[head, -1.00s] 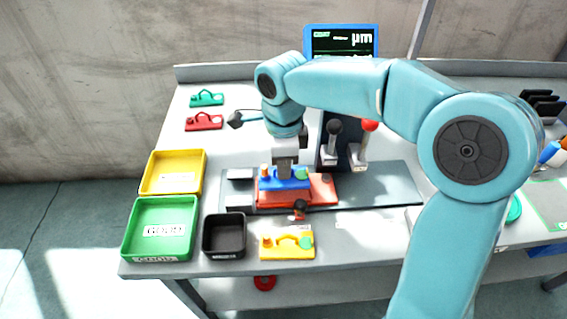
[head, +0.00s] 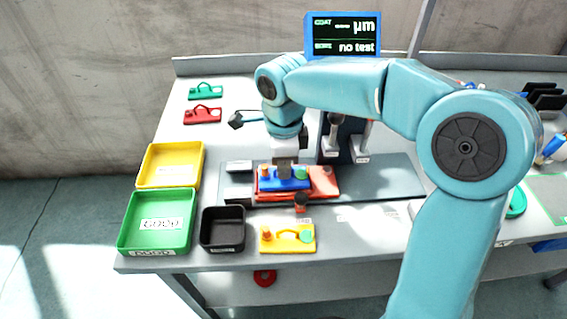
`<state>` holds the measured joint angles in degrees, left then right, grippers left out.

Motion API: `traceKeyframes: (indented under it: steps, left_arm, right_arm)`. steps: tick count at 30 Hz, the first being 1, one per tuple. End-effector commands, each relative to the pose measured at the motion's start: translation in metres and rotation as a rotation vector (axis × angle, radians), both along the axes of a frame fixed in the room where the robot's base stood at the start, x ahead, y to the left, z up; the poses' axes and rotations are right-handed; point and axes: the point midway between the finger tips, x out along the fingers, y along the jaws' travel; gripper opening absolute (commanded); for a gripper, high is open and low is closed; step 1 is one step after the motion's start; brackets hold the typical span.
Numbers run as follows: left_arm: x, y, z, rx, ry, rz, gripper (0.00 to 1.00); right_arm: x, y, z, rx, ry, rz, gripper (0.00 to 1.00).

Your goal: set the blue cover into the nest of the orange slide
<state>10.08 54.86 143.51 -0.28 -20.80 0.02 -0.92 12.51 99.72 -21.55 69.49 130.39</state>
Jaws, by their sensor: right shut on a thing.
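The blue cover (head: 291,184) sits low at the left part of the orange slide (head: 326,183), which looks red-orange here. An orange knob and a green knob show on the cover. My right gripper (head: 285,171) comes down on the cover from above and is shut on it. The cover looks level. The gripper and the cover hide the nest, so I cannot tell whether the cover is fully seated in it. My left gripper is not in view.
A yellow cover (head: 288,238) lies in front of the slide. A black bin (head: 223,229), a green tray (head: 160,222) and a yellow tray (head: 171,165) stand at left. Red (head: 203,115) and green (head: 205,91) covers lie at the back. A screen (head: 343,36) stands behind my arm.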

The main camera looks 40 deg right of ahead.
Motion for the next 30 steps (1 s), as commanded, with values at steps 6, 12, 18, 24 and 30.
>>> traceKeyframes:
  steps: [6,12,18,24,30]
  left_arm:
    - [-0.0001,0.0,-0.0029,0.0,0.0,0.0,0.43]
    - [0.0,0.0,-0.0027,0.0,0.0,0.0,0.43]
    - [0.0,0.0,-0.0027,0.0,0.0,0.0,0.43]
    - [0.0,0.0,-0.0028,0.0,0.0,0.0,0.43]
    - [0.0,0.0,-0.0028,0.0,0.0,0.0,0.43]
  right_arm:
    - [0.0,-0.0002,-0.0041,0.0,0.0,0.0,0.0]
    - [0.0,-0.0001,-0.0037,-0.001,-0.001,0.0,0.31]
    - [0.0,-0.0001,-0.0038,-0.001,-0.001,0.0,0.38]
    - [-0.0001,0.0,-0.0043,0.0,0.0,0.0,0.59]
    - [-0.0001,-0.0001,-0.0042,0.0,0.0,0.0,0.59]
